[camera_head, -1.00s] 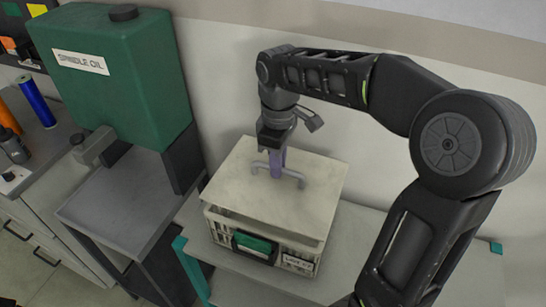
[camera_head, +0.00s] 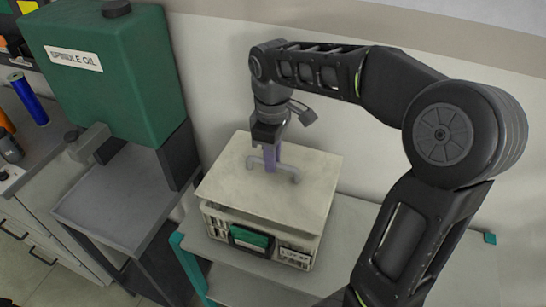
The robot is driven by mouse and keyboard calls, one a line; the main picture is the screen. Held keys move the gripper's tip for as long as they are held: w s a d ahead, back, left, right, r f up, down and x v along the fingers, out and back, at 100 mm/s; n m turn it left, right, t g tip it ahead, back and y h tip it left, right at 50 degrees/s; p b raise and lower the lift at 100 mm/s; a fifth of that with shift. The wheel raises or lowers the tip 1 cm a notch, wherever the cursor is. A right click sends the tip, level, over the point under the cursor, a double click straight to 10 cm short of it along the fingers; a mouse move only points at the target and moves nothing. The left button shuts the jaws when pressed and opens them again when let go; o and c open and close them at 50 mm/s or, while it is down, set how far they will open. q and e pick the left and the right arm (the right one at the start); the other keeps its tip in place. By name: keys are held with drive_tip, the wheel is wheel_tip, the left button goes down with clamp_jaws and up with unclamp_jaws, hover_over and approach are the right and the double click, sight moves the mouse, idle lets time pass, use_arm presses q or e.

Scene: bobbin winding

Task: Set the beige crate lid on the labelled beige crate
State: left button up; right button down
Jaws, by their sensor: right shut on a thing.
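The beige crate lid (camera_head: 235,182) is a flat square panel with a grey handle (camera_head: 274,164) on top. It lies over the top of the beige crate (camera_head: 217,226). A narrow gap seems to show along the front, so I cannot tell if the lid is fully seated. The crate has slatted walls, a green panel on its front and a small label (camera_head: 294,255) at the front right. My right gripper (camera_head: 271,150) points down over the lid's middle, shut on the lid's handle. My left gripper is not in view.
The crate stands on a grey table (camera_head: 340,240) with teal corner posts. A green spindle oil tank (camera_head: 110,75) stands on a grey stand (camera_head: 125,195) at the left. A blue spool (camera_head: 30,100) is on the far left counter. A wall is close behind.

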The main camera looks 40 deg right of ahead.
drive_tip(key=shift+f, duration=0.15)
drive_tip(key=shift+f+b, duration=1.9)
drive_tip(key=shift+f, duration=0.5)
drive_tip(key=c, duration=1.3)
unclamp_jaws()
drive_tip(key=shift+c, duration=0.2)
drive_tip(key=shift+r, duration=0.2)
wheel_tip(320, 180, up, 8)
drive_tip(key=shift+f, duration=0.25)
